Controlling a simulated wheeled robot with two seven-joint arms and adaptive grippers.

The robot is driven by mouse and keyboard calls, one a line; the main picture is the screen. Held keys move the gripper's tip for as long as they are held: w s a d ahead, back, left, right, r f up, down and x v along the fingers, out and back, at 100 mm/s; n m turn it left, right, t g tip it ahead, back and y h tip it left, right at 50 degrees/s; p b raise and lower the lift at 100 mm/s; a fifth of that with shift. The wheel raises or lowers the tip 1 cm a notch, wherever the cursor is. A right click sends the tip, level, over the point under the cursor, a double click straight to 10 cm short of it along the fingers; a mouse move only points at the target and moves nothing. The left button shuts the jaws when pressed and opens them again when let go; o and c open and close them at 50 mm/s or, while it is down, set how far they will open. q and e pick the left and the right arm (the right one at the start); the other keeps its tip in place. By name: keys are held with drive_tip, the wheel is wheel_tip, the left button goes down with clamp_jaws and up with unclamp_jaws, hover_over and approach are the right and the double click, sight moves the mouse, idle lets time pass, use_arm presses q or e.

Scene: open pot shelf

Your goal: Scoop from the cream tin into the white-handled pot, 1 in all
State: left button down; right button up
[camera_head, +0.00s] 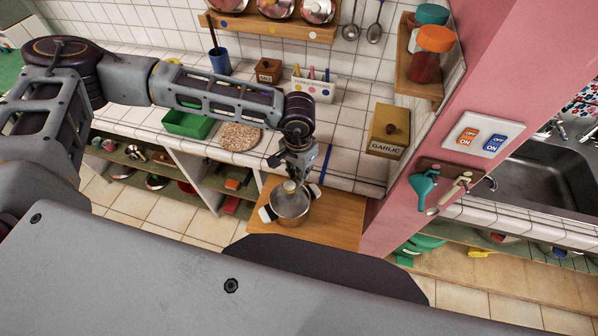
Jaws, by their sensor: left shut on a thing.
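The white-handled pot (291,208), a shiny metal pot with a white handle on each side, stands upright on a wooden board. My left gripper (291,177) points down right over the pot's mouth. It is shut on a small pale, cream-yellow thing (290,187) at or just above the pot's opening. I cannot tell whether this is a scoop's end or something else. I cannot make out a cream tin for sure. My right gripper is not in view.
A yellow-brown garlic box (387,132) stands right of the pot. A woven mat (241,137), a green tray (188,124) and a blue cup (220,61) are on the tiled counter. A pink wall (420,150) closes off the right. The wooden board (340,222) has bare room right of the pot.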

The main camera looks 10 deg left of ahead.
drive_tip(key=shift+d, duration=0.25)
use_arm(q)
drive_tip(key=shift+d+f+t+y, duration=0.1)
drive_tip(key=shift+f+t+y, duration=0.3)
drive_tip(key=shift+y, duration=0.5)
drive_tip(key=shift+f+t+y, duration=0.25)
drive_tip(key=shift+t+y, duration=0.35)
drive_tip(key=shift+y, duration=0.6)
drive_tip(key=shift+d+f+t+y, duration=0.15)
drive_tip(key=shift+t+y, duration=0.1)
drive_tip(key=shift+y, duration=0.3)
drive_tip(key=shift+a+f+t+y, duration=0.1)
drive_tip(key=shift+t+y, duration=0.15)
drive_tip(key=shift+y, duration=0.3)
drive_tip(key=shift+s+d+f+t+y+b, duration=0.1)
drive_tip(key=shift+f+t+y+b, duration=0.1)
drive_tip(key=shift+t+y+b, duration=0.6)
drive_tip(key=shift+f+y+b, duration=0.2)
drive_tip(key=shift+y+b, duration=0.3)
drive_tip(key=shift+y, duration=0.9)
drive_tip(key=shift+r+t+y, duration=0.1)
drive_tip(key=shift+t+y, duration=0.3)
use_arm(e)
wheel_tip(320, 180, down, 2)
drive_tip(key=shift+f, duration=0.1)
use_arm(q)
drive_tip(key=shift+p, duration=0.3)
